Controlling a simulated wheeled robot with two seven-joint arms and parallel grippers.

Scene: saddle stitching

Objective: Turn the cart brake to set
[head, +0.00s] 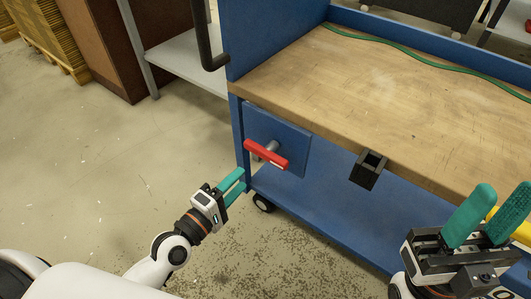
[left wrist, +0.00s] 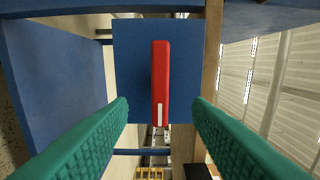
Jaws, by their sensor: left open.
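The cart brake is a red lever (head: 266,155) on a short grey shaft, fixed to a blue plate (head: 291,137) at the cart's left end. In the head view the lever slants down to the right. In the left wrist view the red lever (left wrist: 160,84) stands upright in the picture, with a white mark near its lower end. My left gripper (head: 234,185) has teal fingers and is open, just below and left of the lever, apart from it. In the left wrist view the lever shows between and beyond the fingertips. My right gripper (head: 484,220) is open and empty at the lower right.
The blue cart has a wooden top (head: 390,95) with a green cord (head: 420,57) along its back. A black square holder (head: 369,168) hangs on its front edge. A black handle (head: 207,40) rises at the left end. A yellow object (head: 521,230) is partly hidden behind my right gripper.

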